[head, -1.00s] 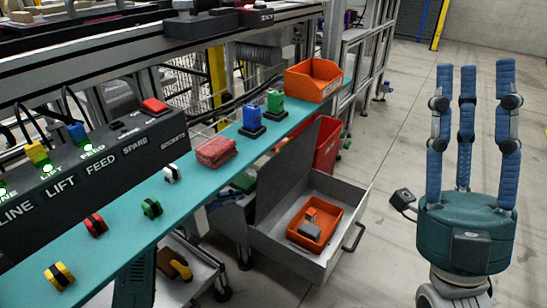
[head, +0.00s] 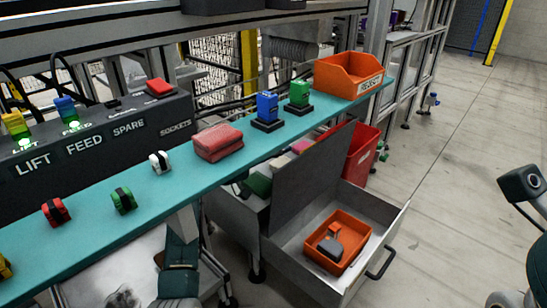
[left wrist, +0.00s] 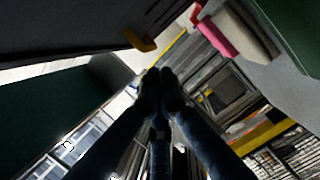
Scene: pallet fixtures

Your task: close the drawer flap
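The open grey drawer (head: 355,275) stands under the teal shelf at lower centre right in the head view. Its dark grey flap (head: 315,178) stands up steeply, leaning beside the open compartment. An orange tray (head: 355,228) with a dark grey part (head: 330,248) lies in the drawer. My left gripper (head: 181,255) is below the shelf, left of the drawer and apart from the flap; the shelf partly hides it. In the left wrist view its blue fingers (left wrist: 160,78) meet at the tips with nothing seen between them. My right gripper (head: 540,262) is cut off at the right edge, fingers out of view.
The teal shelf (head: 95,232) crosses above, holding a red pouch (head: 218,142), coloured connectors and an orange bin (head: 348,76). A red bin (head: 358,160) stands behind the drawer, whose handle (head: 381,262) faces right.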

